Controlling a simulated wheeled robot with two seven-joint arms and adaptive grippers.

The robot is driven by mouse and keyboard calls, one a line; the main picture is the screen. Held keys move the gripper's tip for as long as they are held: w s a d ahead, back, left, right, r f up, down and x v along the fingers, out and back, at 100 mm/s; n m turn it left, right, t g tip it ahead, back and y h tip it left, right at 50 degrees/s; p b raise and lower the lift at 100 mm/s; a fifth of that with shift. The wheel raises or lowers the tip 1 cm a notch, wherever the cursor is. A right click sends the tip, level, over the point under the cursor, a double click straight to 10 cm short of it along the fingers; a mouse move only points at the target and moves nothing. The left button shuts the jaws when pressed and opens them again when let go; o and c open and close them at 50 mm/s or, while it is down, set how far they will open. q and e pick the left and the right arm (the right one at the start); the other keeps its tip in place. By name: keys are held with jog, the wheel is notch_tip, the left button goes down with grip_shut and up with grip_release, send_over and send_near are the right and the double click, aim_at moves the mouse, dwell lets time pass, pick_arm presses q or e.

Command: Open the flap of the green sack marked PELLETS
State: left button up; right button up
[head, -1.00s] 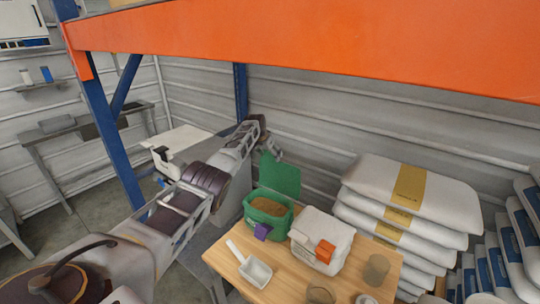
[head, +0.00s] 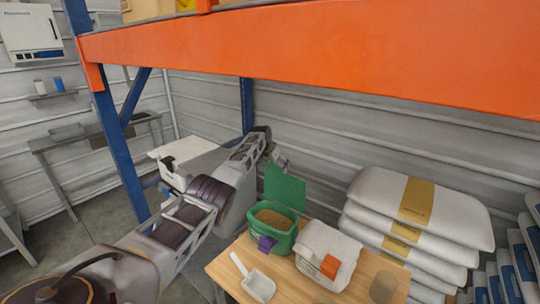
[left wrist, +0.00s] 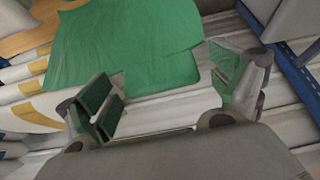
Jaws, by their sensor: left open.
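The green sack (head: 279,241) stands on the wooden table with a purple tab (head: 266,244) on its front. Its flap (head: 286,188) stands raised at the back, and the brown contents (head: 273,219) show in the open mouth. I cannot read any marking on it. My left gripper (head: 280,158) is behind and above the flap, small and partly hidden by my arm. In the left wrist view, my left gripper (left wrist: 168,88) is open and empty, its green-padded fingers apart. The green flap (left wrist: 125,45) fills the space just beyond the fingers. My right gripper is not seen.
Stacked white bags (head: 455,212) stand at right. An orange shelf beam (head: 330,60) crosses above.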

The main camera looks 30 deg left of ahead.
pick_arm(q)
jog(key=v, duration=1.1)
jog(key=shift+s+r, duration=0.15)
jog(key=shift+r, duration=0.1)
dwell(0.6)
jog(key=shift+d, duration=0.1)
dwell(0.4)
